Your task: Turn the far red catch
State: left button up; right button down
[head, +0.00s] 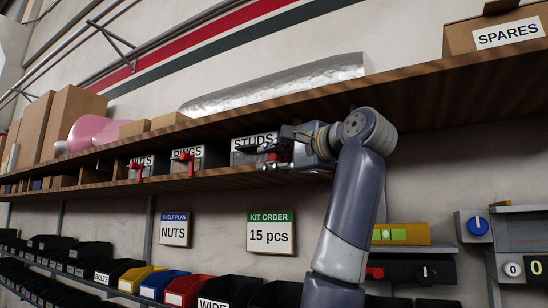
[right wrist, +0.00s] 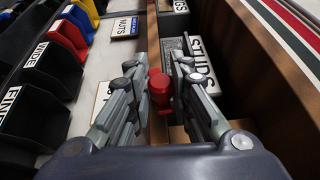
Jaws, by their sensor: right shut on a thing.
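A row of grey boxes sits on the shelf in the head view. The box labelled NUTS has a red catch (head: 140,170), and the box labelled RINGS has a red catch (head: 187,160). My right gripper (head: 270,162) is at the front of the STUDS box (head: 240,158), nearest of the three. In the right wrist view its fingers (right wrist: 158,82) are shut on a red catch (right wrist: 160,90), which stands between them beside the STUDS label (right wrist: 198,58). In the head view the fingers mostly hide this catch. My left gripper is not in view.
The wooden shelf (head: 440,85) runs just above the boxes, close over my right arm. A KIT ORDER card (head: 270,233) and a NUTS card (head: 174,230) hang below. Several bins, one yellow (head: 137,280), stand lower left. A panel with a blue knob (head: 477,225) is at right.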

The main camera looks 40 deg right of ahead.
aim_at(271, 154)
jog(key=shift+r, duration=0.25)
jog(key=shift+s+r, duration=0.1)
jog(key=shift+r, duration=0.1)
jog(key=g+p, duration=0.1)
jog(key=p, duration=0.1)
jog(key=r+n+g+p, duration=0.1)
jog(key=g+p, duration=0.1)
jog(key=p, duration=0.1)
jog(key=r+g+p, duration=0.1)
jog(key=p, duration=0.2)
jog(key=shift+w+a+n, duration=0.15)
jog(key=shift+w+n, duration=0.15)
jog(key=shift+w, duration=0.05)
jog(key=shift+g+p, duration=0.3)
jog(key=shift+g, duration=0.1)
jog(key=shift+f, duration=0.15)
jog(key=c, duration=1.5)
grip_release()
jog(key=shift+w, duration=0.1)
jog(key=shift+c, duration=0.2)
jog(key=shift+o, duration=0.4)
jog(key=shift+a+f, duration=0.1)
jog(key=shift+f, duration=0.05)
jog(key=shift+w, duration=0.1)
